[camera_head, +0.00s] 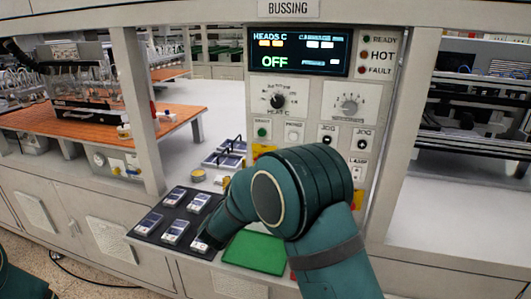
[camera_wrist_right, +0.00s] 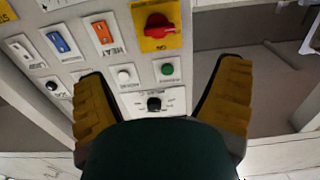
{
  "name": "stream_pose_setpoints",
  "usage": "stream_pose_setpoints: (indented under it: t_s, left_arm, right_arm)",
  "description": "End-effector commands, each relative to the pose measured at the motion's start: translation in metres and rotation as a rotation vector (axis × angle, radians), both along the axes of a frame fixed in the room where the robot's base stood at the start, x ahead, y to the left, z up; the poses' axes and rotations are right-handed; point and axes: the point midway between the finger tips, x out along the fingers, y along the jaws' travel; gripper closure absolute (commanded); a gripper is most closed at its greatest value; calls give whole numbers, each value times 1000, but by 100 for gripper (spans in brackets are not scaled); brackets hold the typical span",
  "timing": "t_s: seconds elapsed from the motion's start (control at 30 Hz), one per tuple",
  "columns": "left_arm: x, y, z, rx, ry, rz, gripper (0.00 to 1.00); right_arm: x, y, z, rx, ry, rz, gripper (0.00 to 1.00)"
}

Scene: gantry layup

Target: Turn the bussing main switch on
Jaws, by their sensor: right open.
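The main switch, a red rotary handle (camera_wrist_right: 158,26) on a yellow plate, shows at the top of the right wrist view, which sees the panel upside down. Its handle lies roughly crosswise in that view. In the head view only an edge of its yellow plate (camera_head: 263,150) shows beside my right arm, which hides the rest. My right gripper (camera_wrist_right: 160,70) is open and empty, its yellow fingers spread in front of the panel. The switch appears beyond the fingertips, not between them. The panel display (camera_head: 298,52) reads OFF. My left gripper is out of view.
Close around the switch are a green button (camera_wrist_right: 167,69), a white button (camera_wrist_right: 124,75), an orange switch (camera_wrist_right: 102,33) and a blue switch (camera_wrist_right: 58,42). A black tray (camera_head: 147,236) holding several devices and a green mat (camera_head: 255,250) lie on the counter below.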

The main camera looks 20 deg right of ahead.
Motion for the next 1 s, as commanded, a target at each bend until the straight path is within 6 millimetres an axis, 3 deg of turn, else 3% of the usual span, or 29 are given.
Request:
stream_pose_setpoints:
  t_s: [0.27, 0.8, 1.0]
  left_arm:
    - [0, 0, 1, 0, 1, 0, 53]
    - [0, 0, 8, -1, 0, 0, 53]
    - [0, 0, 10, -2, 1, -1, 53]
  right_arm:
    - [11, -8, 2, 0, -4, -6, 11]
    - [93, -64, 1, -2, -2, -4, 11]
    - [110, -75, 1, 0, -2, -3, 11]
